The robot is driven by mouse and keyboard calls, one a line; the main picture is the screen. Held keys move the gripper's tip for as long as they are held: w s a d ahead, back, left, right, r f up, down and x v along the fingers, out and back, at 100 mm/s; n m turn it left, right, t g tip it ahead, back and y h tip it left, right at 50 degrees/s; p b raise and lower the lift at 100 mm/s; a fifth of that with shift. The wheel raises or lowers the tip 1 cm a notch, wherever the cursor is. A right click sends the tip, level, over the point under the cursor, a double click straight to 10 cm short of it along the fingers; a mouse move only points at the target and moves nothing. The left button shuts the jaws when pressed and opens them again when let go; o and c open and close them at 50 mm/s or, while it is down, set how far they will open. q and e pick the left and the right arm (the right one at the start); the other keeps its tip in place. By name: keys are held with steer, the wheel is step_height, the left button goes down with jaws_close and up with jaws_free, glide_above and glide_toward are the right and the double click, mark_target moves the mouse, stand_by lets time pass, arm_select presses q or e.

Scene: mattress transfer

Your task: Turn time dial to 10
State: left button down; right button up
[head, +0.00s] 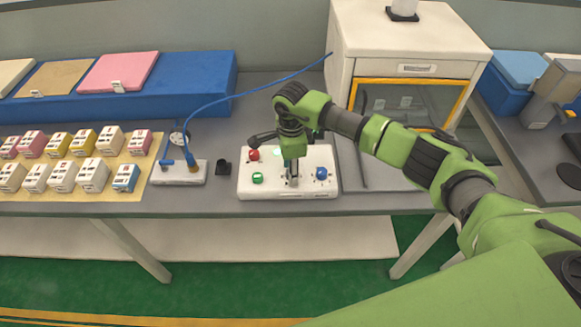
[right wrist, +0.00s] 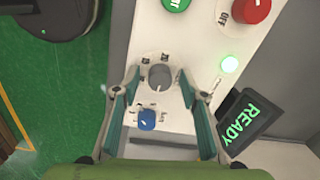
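A white control panel (head: 248,188) stands on the bench. In the right wrist view it carries a grey round dial (right wrist: 160,76) with small marks around it and a blue knob (right wrist: 147,119) with its own marks. The labels are too small to read surely, so I cannot tell the dial settings. My right gripper (right wrist: 159,77) points down with its two fingers on either side of the grey dial, open, with a small gap visible on each side. In the head view the gripper (head: 292,181) hides the grey dial; the blue knob (head: 321,173) shows to its right. My left gripper is out of view.
The panel also has a red button (head: 253,155), a green button (head: 257,178), a lit green lamp (right wrist: 230,64) and a display reading READY (right wrist: 243,112). A white cabinet machine (head: 410,40) stands behind right. A blue cable (head: 240,95) arcs behind. Small boxes (head: 85,140) lie left.

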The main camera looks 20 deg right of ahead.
steer(key=c, duration=1.1)
